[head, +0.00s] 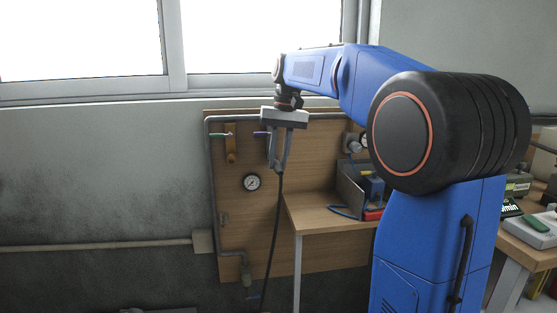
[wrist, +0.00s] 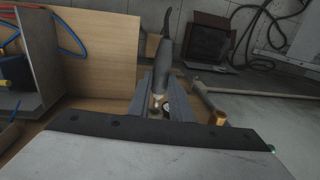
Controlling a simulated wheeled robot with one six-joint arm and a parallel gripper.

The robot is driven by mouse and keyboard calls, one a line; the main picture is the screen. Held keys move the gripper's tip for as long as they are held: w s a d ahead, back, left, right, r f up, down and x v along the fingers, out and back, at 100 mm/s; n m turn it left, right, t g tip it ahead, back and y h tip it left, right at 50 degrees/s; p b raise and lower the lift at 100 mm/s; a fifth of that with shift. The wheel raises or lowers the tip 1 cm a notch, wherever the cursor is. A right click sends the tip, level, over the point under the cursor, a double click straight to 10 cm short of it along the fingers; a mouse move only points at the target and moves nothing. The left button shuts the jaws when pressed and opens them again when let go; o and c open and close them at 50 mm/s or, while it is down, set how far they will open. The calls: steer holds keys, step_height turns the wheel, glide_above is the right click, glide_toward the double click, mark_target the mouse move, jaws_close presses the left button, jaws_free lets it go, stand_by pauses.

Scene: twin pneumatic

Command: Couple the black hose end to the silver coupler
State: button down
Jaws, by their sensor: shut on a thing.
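My gripper (head: 279,164) points down in front of the wooden wall board and is shut on the black hose end. In the head view, the black hose (head: 274,220) hangs from between the fingers toward the floor. In the wrist view, the dark hose end (wrist: 154,48) sits between the fingers (wrist: 157,88), with a small metal tip toward the palm. A purple-marked fitting (head: 261,134) shows at the board's upper part, just left of my gripper. I cannot tell the silver coupler apart for certain; my gripper may hide part of it.
A green-marked fitting (head: 220,134) and a pressure gauge (head: 251,182) are on the board (head: 235,225). Grey pipe (head: 211,175) runs around its edge. A wooden bench (head: 325,213) with a grey-and-blue unit stands right of the hose. A brass fitting (wrist: 218,118) shows in the wrist view.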

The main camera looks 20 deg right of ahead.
steer(key=shift+w+d, duration=0.2)
steer(key=shift+w, duration=0.5)
steer(key=shift+w+d, duration=0.2)
steer(key=shift+w, duration=0.45)
steer(key=c, duration=1.5)
jaws_free()
steer(key=r, duration=0.5)
steer(key=d+r, duration=0.1)
steer(key=r, duration=0.5)
steer(key=d+r, duration=0.1)
steer(key=r, duration=0.5)
steer(key=shift+s+d+r, duration=0.1)
steer(key=shift+s+r, duration=0.05)
steer(key=shift+s, duration=0.15)
